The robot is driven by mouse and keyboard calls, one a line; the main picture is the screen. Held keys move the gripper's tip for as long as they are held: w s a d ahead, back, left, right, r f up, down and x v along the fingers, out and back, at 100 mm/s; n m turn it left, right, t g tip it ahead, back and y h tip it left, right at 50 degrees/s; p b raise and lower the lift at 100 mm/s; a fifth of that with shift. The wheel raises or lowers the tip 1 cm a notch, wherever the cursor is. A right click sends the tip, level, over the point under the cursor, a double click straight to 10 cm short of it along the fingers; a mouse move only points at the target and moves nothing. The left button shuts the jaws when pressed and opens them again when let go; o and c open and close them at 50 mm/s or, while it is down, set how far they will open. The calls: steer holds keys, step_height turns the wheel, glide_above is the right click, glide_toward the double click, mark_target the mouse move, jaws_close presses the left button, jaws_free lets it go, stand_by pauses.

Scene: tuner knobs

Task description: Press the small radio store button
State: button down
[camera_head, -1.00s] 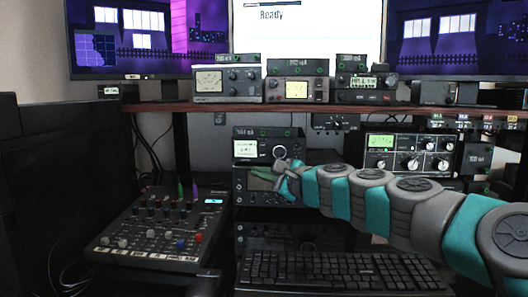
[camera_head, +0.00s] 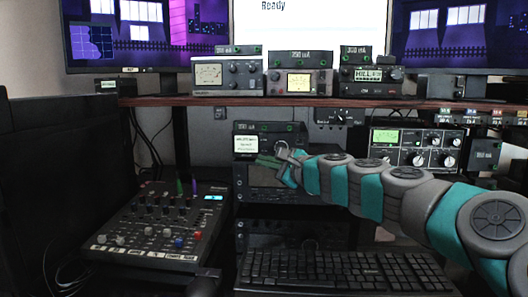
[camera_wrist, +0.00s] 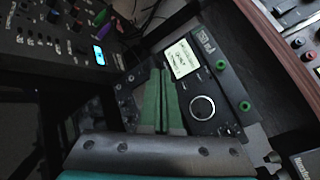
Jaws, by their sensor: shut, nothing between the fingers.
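A small dark radio (camera_head: 245,145) with a lit text screen stands on the lower rack, left of centre in the head view. In the wrist view the small radio shows its white screen (camera_wrist: 183,60) and a round white-ringed knob (camera_wrist: 202,107). My gripper (camera_head: 262,160) has its green fingers together, in front of the radio's lower front. In the wrist view the gripper (camera_wrist: 158,72) points at the panel, left of the knob and below the screen. I cannot tell whether it touches. Its fingers hide part of the panel. I cannot make out the store button.
A mixer (camera_head: 155,235) lies at the left and a keyboard (camera_head: 345,272) in front. A wooden shelf (camera_head: 300,102) carrying several radios runs above my gripper. A larger radio (camera_head: 415,145) stands to the right, behind my arm. Another dark unit (camera_head: 262,178) sits below the small radio.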

steer(key=w+p, duration=0.1)
steer(key=w, duration=0.5)
steer(key=shift+w, duration=0.2)
steer(key=shift+w+d, duration=0.1)
steer(key=shift+w, duration=0.05)
stand_by(1.7)
steer(key=shift+w+f+p, duration=0.1)
steer(key=shift+w+p, duration=0.15)
steer(key=shift+p, duration=0.05)
steer(key=shift+w, duration=0.4)
stand_by(0.6)
steer(key=shift+s, duration=0.8)
steer(key=shift+s, duration=0.1)
steer(key=s, duration=0.4)
steer(key=shift+s, duration=0.4)
